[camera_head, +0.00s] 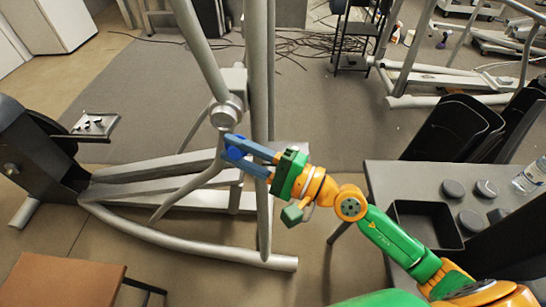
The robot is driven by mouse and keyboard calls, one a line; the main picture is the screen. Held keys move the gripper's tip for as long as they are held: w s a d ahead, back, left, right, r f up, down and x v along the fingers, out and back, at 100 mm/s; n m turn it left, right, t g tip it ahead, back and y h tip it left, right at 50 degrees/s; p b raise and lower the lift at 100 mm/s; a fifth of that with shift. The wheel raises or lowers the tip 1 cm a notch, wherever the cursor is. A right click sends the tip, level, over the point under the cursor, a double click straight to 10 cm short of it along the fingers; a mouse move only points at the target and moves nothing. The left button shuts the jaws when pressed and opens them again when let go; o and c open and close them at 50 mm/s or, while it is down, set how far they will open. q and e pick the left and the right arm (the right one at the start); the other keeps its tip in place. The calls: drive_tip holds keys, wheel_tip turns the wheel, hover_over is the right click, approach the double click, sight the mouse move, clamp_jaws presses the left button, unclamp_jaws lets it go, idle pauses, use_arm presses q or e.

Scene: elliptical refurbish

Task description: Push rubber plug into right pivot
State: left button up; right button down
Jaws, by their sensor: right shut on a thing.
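The right pivot (224,116) of the grey elliptical trainer is a round metal end at the joint between its upper and lower bars, left of the middle. My right gripper (234,151) reaches in from the right, with its blue fingertips just below the pivot, close to the lower bar. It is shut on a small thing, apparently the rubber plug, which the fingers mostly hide. I cannot tell whether it touches the pivot. My left gripper is not in view.
A dark table (400,175) at the right bears an open black tray (425,224), several dark round pieces and a clear bottle (530,177). A brown-topped stool (62,281) stands front left. Grey trainer frame bars (180,238) run along the floor. Cables lie at the back.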

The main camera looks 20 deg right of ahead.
sight(228, 146)
drive_tip(key=w+a+n+b, duration=0.1)
drive_tip(key=w+b, duration=0.1)
drive_tip(key=w+a+n+t+y+b, duration=0.1)
drive_tip(key=a+n, duration=0.1)
drive_tip(key=shift+w+f+b, duration=0.1)
drive_tip(key=shift+w+b, duration=0.3)
drive_tip(key=shift+w, duration=0.15)
drive_tip(key=c, duration=1.3)
unclamp_jaws()
clamp_jaws()
